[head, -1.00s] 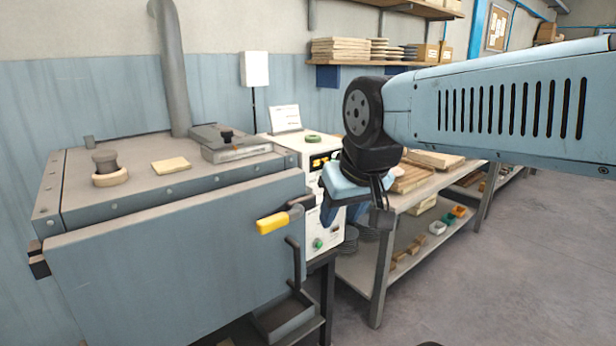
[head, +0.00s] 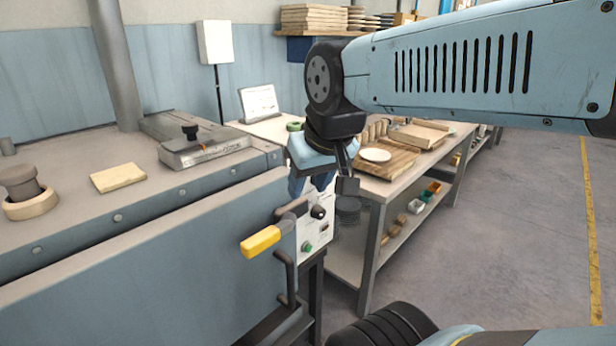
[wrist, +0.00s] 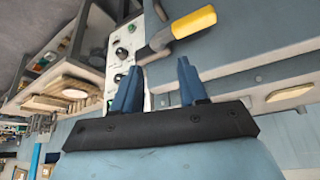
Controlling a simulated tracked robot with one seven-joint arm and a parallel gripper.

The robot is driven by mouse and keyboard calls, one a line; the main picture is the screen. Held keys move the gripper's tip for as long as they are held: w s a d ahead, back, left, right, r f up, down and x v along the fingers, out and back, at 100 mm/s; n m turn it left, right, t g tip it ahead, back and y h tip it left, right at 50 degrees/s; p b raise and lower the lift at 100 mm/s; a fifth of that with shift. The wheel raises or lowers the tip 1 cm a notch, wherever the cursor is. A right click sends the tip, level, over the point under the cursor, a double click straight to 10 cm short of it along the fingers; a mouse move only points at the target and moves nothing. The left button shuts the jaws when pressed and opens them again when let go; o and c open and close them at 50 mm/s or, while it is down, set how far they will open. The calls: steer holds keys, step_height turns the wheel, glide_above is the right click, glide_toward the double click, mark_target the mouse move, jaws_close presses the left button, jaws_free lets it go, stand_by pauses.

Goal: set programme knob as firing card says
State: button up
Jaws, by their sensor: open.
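The white control panel (head: 312,243) stands at the right end of the big blue-grey kiln. A black knob (head: 319,212) and a green button (head: 308,247) show on its front; my gripper hides the upper part. The wrist view also shows the panel (wrist: 110,65) with dark knobs, one of them (wrist: 122,53) in the middle; I cannot tell their settings. A white card (head: 258,103) leans on the surface behind the panel; its print is too small to read. My gripper (head: 310,187) is open and empty, pointing down by the panel. Its blue fingers (wrist: 157,78) are apart.
The kiln door's yellow handle (head: 262,241) sticks out just left of the panel, with a dark bent bar (head: 287,275) below. A wooden workbench (head: 365,195) with boards stands at the right. The floor (head: 490,250) right of it is clear.

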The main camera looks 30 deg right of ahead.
steer(key=o, duration=0.3)
steer(key=shift+w+r, duration=0.1)
steer(key=shift+w, duration=0.1)
steer(key=shift+o, duration=1.3)
steer(key=w+d+n, duration=0.1)
steer(key=w+d, duration=0.1)
steer(key=w, duration=0.4)
steer(key=shift+d+r+g, duration=0.35)
steer(key=shift+d+g, duration=0.05)
steer(key=w+d+f+n+y, duration=0.2)
steer(key=w+d+f+n, duration=0.15)
steer(key=w+d, duration=1.25)
steer(key=shift+m, duration=0.25)
steer(key=x, duration=0.4)
steer(key=s+d+x, duration=0.1)
steer(key=x, duration=0.4)
steer(key=d+f+x, duration=0.1)
steer(key=x, duration=0.3)
steer(key=shift+s+a+f, duration=0.1)
steer(key=shift+s+f, duration=0.1)
steer(key=shift+s, duration=0.05)
